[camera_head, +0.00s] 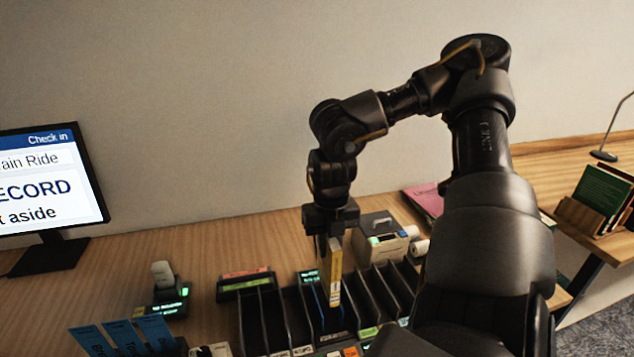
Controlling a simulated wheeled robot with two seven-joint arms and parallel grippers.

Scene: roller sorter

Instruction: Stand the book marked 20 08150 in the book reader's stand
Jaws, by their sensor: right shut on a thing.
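My right gripper (330,232) points down and is shut on the top of a thin upright book (335,272) with a yellow and white spine label. The label is too small to read, so I cannot tell whether it is marked 20 08150. The book's lower end is at the slots of a black divided rack (262,312); I cannot tell whether it touches the rack. A small dark device (168,300) with a green-lit display and a pale upright piece stands left of the rack; it may be the book reader. My left gripper is out of view.
A monitor (45,185) at the left reads "Check in", "ECORD" and "t aside". A grey printer-like box (380,238) stands behind the rack. Blue cards (125,338) stand at the front left. Books (603,190) and a lamp (604,155) are at the right.

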